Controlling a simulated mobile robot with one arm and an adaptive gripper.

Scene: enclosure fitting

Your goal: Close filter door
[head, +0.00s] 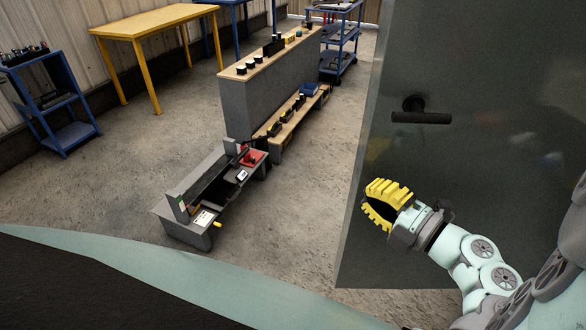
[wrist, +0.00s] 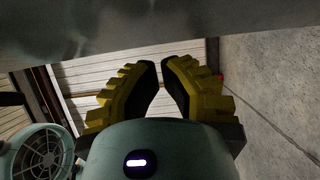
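A large dark grey door panel (head: 480,80), which I take to be the filter door, fills the right of the head view. A black bar handle (head: 421,118) sticks out from its face near its left edge. My gripper (head: 366,194), with yellow ribbed fingers, is below the handle and in front of the panel's lower left edge, apart from the handle. In the wrist view my gripper (wrist: 161,65) has a narrow gap between its fingertips and nothing in it. A grey surface (wrist: 150,22), probably the panel, crosses the top there. The door's hinge and frame are not visible.
A low grey bench (head: 190,232) with tools stands on the floor at left centre. Behind it are a long counter (head: 255,108) with small parts, a yellow table (head: 150,24) and a blue cart (head: 75,136). Concrete floor is clear between the bench and the door.

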